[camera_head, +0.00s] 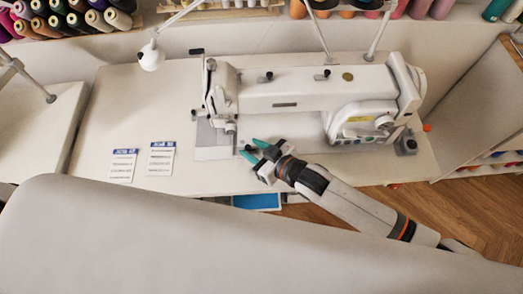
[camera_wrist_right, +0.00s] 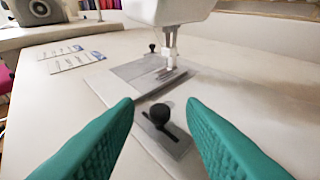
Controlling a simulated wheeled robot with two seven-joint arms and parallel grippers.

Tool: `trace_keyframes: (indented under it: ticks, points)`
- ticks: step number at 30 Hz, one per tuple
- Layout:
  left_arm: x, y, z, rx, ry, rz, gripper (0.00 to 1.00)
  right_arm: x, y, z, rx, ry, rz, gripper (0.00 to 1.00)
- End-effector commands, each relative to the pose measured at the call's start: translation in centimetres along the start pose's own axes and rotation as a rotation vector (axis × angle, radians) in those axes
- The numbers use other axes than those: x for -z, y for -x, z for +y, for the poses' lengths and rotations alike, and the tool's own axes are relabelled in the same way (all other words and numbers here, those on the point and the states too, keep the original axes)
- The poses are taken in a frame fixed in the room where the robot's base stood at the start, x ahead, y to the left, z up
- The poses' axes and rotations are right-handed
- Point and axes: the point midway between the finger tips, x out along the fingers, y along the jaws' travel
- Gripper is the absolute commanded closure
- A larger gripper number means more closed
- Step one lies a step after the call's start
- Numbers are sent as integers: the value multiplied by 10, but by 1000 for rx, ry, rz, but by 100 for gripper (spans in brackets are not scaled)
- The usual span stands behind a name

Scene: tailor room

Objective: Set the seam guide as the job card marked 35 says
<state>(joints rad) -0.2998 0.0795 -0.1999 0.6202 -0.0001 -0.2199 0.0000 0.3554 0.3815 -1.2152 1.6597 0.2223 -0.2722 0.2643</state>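The sewing machine (camera_head: 310,88) stands on a white table. In the right wrist view a round black knob (camera_wrist_right: 160,113) sits on a slotted grey plate (camera_wrist_right: 172,142) in front of the needle area; I take it for the seam guide. My right gripper (camera_head: 254,150) is open. Its teal fingers (camera_wrist_right: 160,106) are spread on both sides of the knob in that view; I see no contact. Two job cards, a left one (camera_head: 122,166) and a right one (camera_head: 160,159), lie left of the machine. Their numbers are too small to read. My left gripper is not in view.
The presser foot (camera_wrist_right: 168,62) and a second small black knob (camera_wrist_right: 152,47) stand beyond the guide. A white lamp (camera_head: 151,57) is at the back left. Thread spools (camera_head: 70,18) line the back. The table (camera_head: 110,100) is clear around the cards.

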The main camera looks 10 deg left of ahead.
Motion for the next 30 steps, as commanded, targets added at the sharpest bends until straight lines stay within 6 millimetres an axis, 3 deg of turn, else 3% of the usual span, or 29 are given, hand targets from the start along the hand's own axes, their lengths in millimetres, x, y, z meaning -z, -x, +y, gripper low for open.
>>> trace_keyframes:
  ticks: [18, 30]
  points:
    - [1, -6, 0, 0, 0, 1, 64, 2, 107, -1, 2, 0, 3, 63]
    - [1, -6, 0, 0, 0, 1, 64, 0, 118, 0, 1, 0, 1, 63]
